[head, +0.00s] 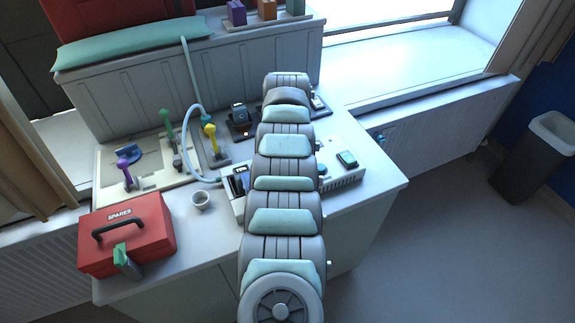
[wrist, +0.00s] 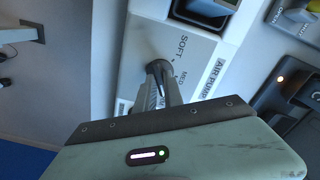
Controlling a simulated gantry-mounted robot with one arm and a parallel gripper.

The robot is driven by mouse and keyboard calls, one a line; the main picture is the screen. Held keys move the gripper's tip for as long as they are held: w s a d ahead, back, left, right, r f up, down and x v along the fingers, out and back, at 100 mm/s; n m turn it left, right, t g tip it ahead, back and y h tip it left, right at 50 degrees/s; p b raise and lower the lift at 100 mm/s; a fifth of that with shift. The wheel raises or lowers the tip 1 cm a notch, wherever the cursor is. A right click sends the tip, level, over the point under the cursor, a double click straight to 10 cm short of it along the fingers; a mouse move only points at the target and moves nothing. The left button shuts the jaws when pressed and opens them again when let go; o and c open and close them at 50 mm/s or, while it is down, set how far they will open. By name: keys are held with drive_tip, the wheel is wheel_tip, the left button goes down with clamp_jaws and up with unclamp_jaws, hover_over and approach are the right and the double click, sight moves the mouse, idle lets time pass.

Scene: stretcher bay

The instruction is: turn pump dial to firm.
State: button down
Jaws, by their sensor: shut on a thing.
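The air pump (wrist: 140,48) fills the middle of the wrist view, a white panel marked AIR PUMP, SOFT and MED. More lettering lower down is partly covered by my gripper. My gripper (wrist: 160,72) is shut on the pump dial, which is mostly hidden between the fingers. Only its dark rounded end shows, so I cannot tell its exact setting. In the head view the pump (head: 342,180) is a white vented box on the counter, partly behind my arm. My gripper and the dial are hidden there.
A pale hose (head: 200,178) runs to the pump's left side. A dark device (wrist: 290,105) lies right of the pump in the wrist view.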

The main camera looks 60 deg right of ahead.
drive_tip(key=c, duration=1.5)
unclamp_jaws()
drive_tip(key=shift+o, duration=0.2)
wheel_tip(320, 180, up, 11)
drive_tip(key=shift+f, duration=0.15)
